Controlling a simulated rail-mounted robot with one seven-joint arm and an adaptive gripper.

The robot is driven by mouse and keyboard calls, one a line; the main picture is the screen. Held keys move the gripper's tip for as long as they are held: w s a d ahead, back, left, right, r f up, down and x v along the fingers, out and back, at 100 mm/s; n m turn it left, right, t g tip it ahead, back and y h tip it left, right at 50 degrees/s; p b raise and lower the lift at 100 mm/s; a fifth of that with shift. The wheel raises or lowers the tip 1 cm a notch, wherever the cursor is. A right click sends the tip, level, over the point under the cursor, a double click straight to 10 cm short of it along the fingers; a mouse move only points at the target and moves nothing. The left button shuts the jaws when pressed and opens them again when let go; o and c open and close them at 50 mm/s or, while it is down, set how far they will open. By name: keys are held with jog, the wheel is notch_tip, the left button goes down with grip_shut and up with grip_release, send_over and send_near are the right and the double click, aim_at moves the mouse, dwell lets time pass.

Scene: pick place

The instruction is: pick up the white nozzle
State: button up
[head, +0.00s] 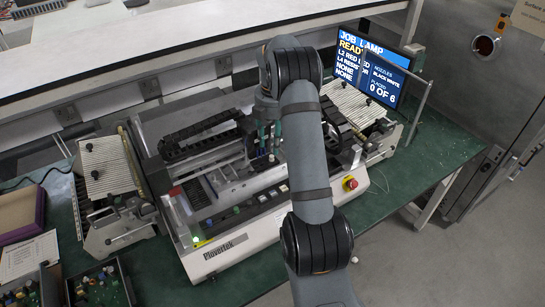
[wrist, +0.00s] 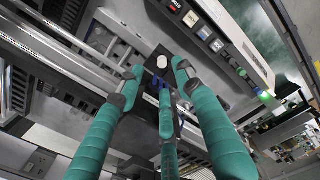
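A small pale, round-topped piece (wrist: 162,62) stands at a dark block in the wrist view. It may be the white nozzle, but its shape is too small to tell for sure. My gripper (wrist: 158,82) has teal fingers, spread apart with the pale piece just beyond their tips. Nothing shows held between them. Small blue parts (wrist: 165,92) show by the middle fingertip. In the head view my gripper (head: 266,138) points down into the middle of the placement machine (head: 222,248); my arm hides part of the machine, and no nozzle can be made out there.
The machine's rails and frame surround my gripper. A red stop button (head: 350,184) sits at its front right. Ribbed feeder banks stand at left (head: 107,165) and right (head: 355,103). A screen (head: 375,68) stands behind, reading 0 of 6. The green bench (head: 430,140) is clear at right.

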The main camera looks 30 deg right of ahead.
aim_at(272, 156)
jog(key=f+p, duration=0.1)
jog(key=f, duration=0.1)
jog(key=f+p, duration=0.1)
jog(key=f, duration=0.1)
jog(key=shift+s+a+f, duration=0.15)
jog(key=shift+s+f, duration=0.05)
jog(key=shift+f, duration=0.15)
jog(key=shift+w+f, duration=0.1)
jog(key=shift+f, duration=0.35)
jog(key=shift+c, duration=1.3)
jog(key=c, duration=0.6)
